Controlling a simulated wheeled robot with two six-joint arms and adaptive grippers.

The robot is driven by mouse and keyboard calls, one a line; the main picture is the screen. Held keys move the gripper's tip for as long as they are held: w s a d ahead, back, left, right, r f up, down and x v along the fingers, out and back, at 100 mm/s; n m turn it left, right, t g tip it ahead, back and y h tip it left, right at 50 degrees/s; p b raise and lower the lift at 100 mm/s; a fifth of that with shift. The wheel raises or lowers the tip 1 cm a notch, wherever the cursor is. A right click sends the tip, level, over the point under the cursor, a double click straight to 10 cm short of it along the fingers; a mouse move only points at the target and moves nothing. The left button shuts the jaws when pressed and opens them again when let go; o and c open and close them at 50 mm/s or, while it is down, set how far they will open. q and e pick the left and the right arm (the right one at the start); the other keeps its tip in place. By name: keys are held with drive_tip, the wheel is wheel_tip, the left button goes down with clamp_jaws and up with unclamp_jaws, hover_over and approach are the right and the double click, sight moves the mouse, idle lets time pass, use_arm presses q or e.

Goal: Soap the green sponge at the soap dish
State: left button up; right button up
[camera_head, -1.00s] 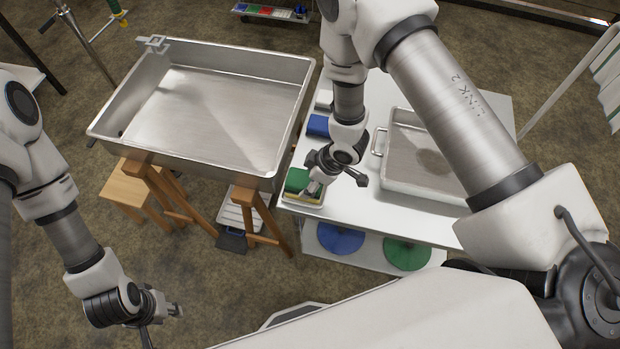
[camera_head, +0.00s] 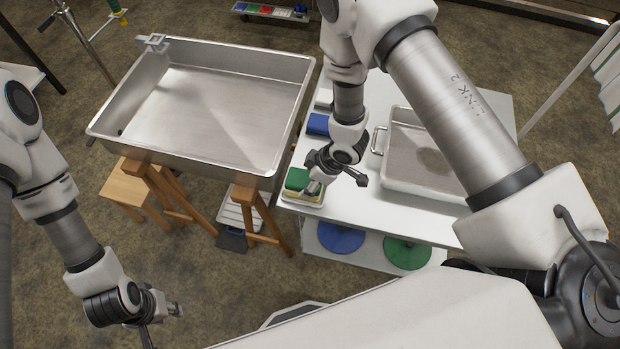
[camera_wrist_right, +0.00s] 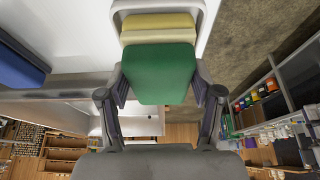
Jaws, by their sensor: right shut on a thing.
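The green sponge (camera_head: 297,178) is at the near left corner of the white table. My right gripper (camera_head: 318,184) is shut on it; the wrist view shows the sponge (camera_wrist_right: 158,72) between the two fingers. The soap dish (camera_wrist_right: 206,18) is a pale tray with yellow soap (camera_wrist_right: 158,26) in it. The sponge overlaps part of the soap in the wrist view; I cannot tell whether they are pressed together. In the head view the soap dish (camera_head: 312,202) shows just below the sponge. My left gripper (camera_head: 166,321) is empty, its fingers apart, low over the floor at left.
A blue block (camera_head: 318,124) lies behind the sponge on the table (camera_head: 345,215). A metal pan with handles (camera_head: 392,190) stands to the right. The large steel evaporator pan (camera_head: 205,165) on wooden legs is close to the table's left edge. Blue and green discs are below.

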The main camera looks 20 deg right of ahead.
idle(0.3)
wheel_tip(320, 180, up, 7)
drive_tip(key=p, duration=0.6)
idle(0.6)
